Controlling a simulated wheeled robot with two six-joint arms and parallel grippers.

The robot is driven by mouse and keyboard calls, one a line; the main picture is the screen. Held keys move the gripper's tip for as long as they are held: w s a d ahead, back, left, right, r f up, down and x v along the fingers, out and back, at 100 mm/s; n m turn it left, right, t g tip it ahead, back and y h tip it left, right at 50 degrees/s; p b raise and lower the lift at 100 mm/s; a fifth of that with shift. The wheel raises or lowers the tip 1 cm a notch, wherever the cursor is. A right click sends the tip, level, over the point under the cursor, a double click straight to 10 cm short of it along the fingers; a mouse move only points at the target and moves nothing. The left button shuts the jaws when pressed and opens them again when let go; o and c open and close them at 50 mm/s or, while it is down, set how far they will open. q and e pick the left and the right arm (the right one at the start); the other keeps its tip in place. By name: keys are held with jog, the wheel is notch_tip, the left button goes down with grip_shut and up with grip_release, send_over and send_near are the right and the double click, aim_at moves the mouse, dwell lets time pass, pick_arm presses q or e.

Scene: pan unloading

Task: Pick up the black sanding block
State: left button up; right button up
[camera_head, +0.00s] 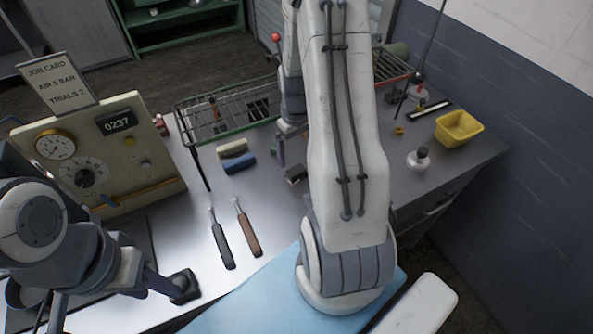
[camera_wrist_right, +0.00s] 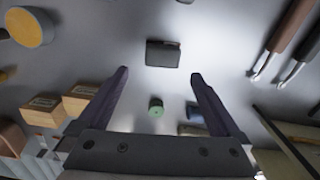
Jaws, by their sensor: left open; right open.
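The black sanding block (camera_head: 296,175) lies on the grey bench just left of my right arm in the head view. In the right wrist view the block (camera_wrist_right: 163,53) lies flat, beyond the fingertips and roughly centred between them, not touched. My right gripper (camera_wrist_right: 160,72) is open and empty above the bench. In the head view its fingers are mostly hidden by my arm and hard to make out. My left gripper (camera_head: 172,287) is open and empty at the lower left, well away from the block.
Two scrapers, black-handled (camera_head: 222,245) and brown-handled (camera_head: 247,232), lie left of the block. A wire rack (camera_head: 220,115) stands behind. A small green-ended cylinder (camera_wrist_right: 156,105) shows between my fingers.

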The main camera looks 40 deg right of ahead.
aim_at(295, 168)
jog(key=f+p, duration=0.1)
jog(key=f, duration=0.1)
jog(key=f+p, duration=0.1)
jog(key=f, duration=0.2)
jog(key=shift+s+a+f, duration=0.1)
jog(key=shift+a, duration=0.1)
jog(key=shift+f, duration=0.3)
jog(key=shift+c, duration=0.3)
jog(key=c, duration=1.3)
jog(key=shift+r, duration=0.1)
jog(key=shift+r+b, duration=1)
jog(key=shift+r, duration=3.95)
